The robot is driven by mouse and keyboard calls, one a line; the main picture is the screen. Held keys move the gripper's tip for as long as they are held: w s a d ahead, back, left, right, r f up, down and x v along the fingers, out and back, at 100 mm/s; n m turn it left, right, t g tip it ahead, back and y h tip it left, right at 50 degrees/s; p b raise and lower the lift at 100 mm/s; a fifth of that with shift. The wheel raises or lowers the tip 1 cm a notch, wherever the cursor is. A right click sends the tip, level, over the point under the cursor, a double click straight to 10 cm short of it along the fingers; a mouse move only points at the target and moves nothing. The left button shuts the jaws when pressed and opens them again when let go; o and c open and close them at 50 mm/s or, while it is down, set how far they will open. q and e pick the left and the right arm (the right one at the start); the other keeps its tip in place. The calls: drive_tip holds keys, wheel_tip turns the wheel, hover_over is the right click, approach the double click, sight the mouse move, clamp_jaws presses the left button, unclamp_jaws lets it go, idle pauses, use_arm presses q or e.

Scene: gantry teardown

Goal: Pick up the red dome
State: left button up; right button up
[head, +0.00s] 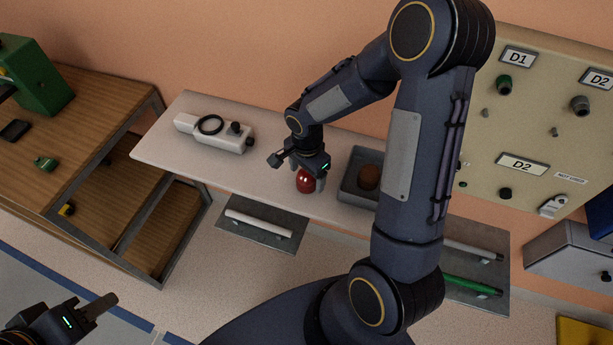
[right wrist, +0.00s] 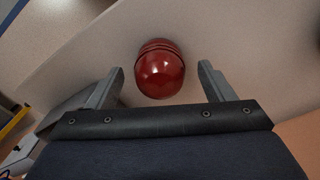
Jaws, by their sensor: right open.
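The red dome (head: 305,182) stands on a pale shelf (head: 262,175) in the head view. In the right wrist view the glossy red dome (right wrist: 160,70) lies between and slightly beyond the fingertips. My right gripper (head: 309,184) is at the dome, with its fingers on either side. In the right wrist view the right gripper (right wrist: 161,67) is open, with a gap between the dome and each finger. My left gripper (head: 106,304) is at the lower left of the head view, far from the dome. Whether its jaws are open cannot be made out.
A grey tray (head: 349,190) with a brown object (head: 369,177) stands just right of the dome. A white device with a round lens (head: 213,129) lies on the shelf's left. A panel (head: 540,130) with knobs is on the wall at right. A wooden bench (head: 100,115) stands left.

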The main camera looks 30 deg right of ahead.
drive_tip(key=shift+f, duration=0.2)
drive_tip(key=c, duration=1)
drive_tip(key=shift+r, duration=0.15)
drive_tip(key=shift+c, duration=0.3)
